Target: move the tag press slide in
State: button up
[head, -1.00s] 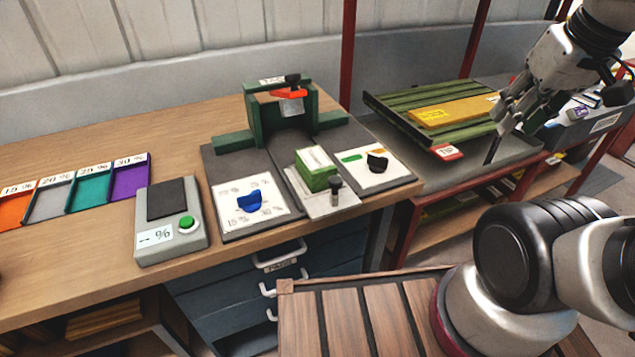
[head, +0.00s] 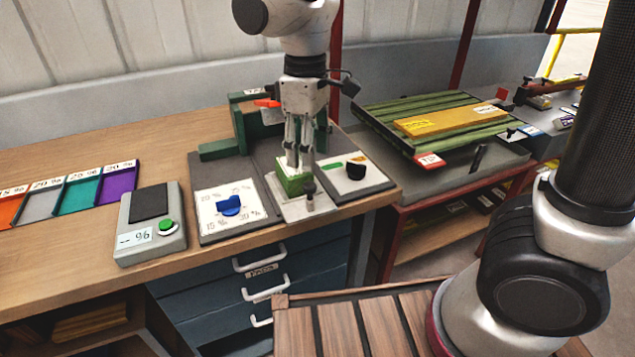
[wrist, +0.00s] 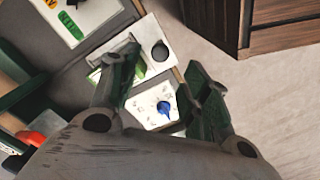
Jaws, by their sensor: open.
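The tag press (head: 240,130) is a green frame with a red-orange lever (head: 267,102), partly hidden behind my gripper. Its slide is a white plate (head: 290,208) at the front of the dark base, out from under the frame. The slide carries a green block (head: 292,187) and a dark upright knob (head: 309,198) near its front end. My gripper (head: 298,163) points down over the slide, open, its fingertips close to the block and knob in the head view. The wrist view shows the black knob (wrist: 160,51) between and beyond the open fingers (wrist: 165,72); contact cannot be told.
A blue dial panel (head: 228,206) lies left of the slide, a black dial (head: 356,169) right of it. A green slatted rack (head: 435,125) with a yellow board stands right.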

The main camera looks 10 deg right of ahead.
aim_at(309, 184)
jog(key=shift+s+d+f, duration=0.15)
jog(key=shift+f, duration=0.05)
notch_tip(309, 184, down, 7)
jog(key=shift+f, duration=0.1)
jog(key=shift+w, duration=0.2)
grip_shut()
